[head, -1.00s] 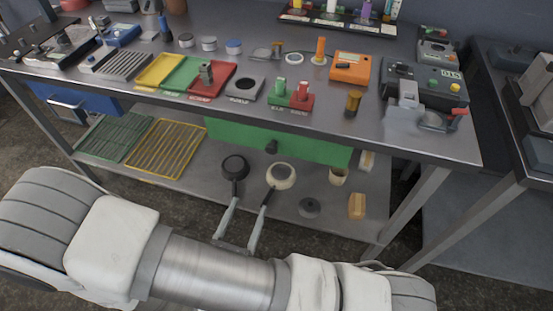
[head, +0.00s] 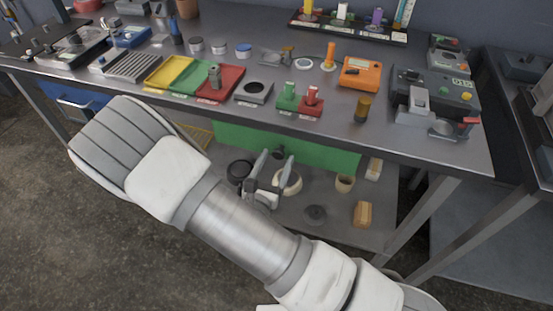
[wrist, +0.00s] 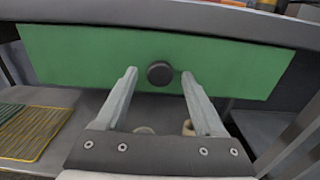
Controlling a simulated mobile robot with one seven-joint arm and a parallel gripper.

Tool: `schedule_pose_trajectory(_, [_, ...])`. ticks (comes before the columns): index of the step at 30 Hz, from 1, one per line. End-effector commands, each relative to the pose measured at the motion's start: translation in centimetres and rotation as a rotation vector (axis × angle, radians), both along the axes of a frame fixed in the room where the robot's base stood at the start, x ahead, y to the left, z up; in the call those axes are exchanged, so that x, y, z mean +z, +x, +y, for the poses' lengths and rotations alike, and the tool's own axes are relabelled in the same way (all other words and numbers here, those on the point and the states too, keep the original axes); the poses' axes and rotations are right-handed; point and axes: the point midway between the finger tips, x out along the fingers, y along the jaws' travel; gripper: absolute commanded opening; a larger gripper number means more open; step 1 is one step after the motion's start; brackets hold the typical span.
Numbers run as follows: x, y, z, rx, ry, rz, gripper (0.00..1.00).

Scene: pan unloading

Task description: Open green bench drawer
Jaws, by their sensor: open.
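The green bench drawer (head: 320,152) hangs under the front edge of the metal bench and looks shut. In the wrist view its green front (wrist: 90,55) fills the upper part, with a round dark knob (wrist: 159,73) near its middle. My gripper (wrist: 158,82) is open, with one finger on each side of the knob in that view. Whether the fingertips reach around the knob or stop short of it is hard to tell. In the head view my gripper (head: 268,160) is just below and in front of the knob (head: 278,152).
The workbench top (head: 330,120) carries trays, fixtures and an orange box (head: 360,74) above the drawer. A blue drawer (head: 75,104) is at the left.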

Motion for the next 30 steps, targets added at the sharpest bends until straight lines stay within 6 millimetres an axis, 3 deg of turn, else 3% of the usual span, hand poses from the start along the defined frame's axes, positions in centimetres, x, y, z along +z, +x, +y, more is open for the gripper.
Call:
schedule_pose_trajectory(12, [0.03,0.78,-0.28,0.0,0.0,0.0,0.69])
schedule_pose_trajectory(24, [0.02,0.76,-0.26,0.001,0.0,0.0,0.0])
schedule_pose_trajectory(30, [0.01,0.75,-0.26,0.001,0.0,0.0,0.0])
